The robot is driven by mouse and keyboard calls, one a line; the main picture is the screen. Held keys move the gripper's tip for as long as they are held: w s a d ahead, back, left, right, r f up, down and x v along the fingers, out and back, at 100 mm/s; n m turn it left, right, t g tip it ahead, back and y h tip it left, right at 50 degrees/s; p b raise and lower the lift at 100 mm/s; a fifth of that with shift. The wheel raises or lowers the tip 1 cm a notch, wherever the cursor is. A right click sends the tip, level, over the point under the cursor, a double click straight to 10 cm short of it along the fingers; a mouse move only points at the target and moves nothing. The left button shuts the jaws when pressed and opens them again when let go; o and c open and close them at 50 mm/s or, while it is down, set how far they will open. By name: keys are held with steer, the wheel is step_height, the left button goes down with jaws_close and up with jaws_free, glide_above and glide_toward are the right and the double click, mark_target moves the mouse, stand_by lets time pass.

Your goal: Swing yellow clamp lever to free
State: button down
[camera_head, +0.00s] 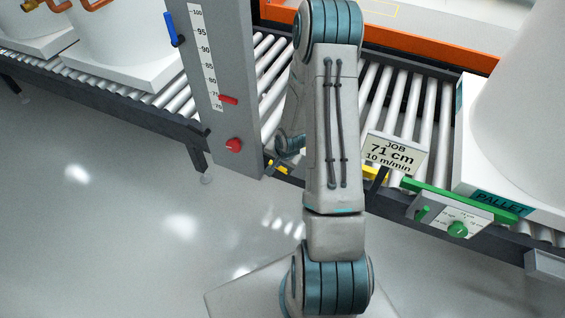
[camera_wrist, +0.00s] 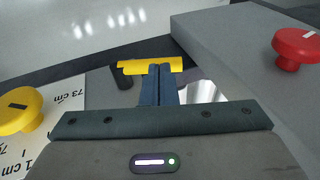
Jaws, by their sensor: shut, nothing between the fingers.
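In the wrist view, a yellow bar (camera_wrist: 150,66), which looks like the clamp lever, lies roughly level across the picture just beyond my fingertips, with a dark piece at its left end. My gripper (camera_wrist: 160,70) is shut and empty, its fingertips overlapping the bar in the picture. I cannot tell if they touch it. In the head view, yellow shows low beside the grey post (camera_head: 278,167), and my arm hides the fingers and most of this area.
A round yellow knob (camera_wrist: 20,108) sits on a centimetre scale at left in the wrist view. A red knob (camera_wrist: 297,47) is at right on the grey post.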

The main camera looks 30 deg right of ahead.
steer(key=p+v, duration=0.5)
steer(key=v, duration=0.9)
steer(key=shift+s+d, duration=0.2)
steer(key=s+a+r+n+g+h+p, duration=0.1)
steer(key=s+a+r+n+p, duration=0.15)
steer(key=r, duration=0.75)
steer(key=s+a+r+n+h+p, duration=0.1)
steer(key=s+a+r+n+p, duration=0.15)
steer(key=r, duration=0.85)
steer(key=s+a+r+n+y+p, duration=0.1)
steer(key=s+a+r+n+p, duration=0.3)
steer(key=s+a+r, duration=0.3)
steer(key=s+r+n, duration=0.1)
steer(key=s+r, duration=0.2)
steer(key=r, duration=0.3)
steer(key=shift+s+r, duration=0.3)
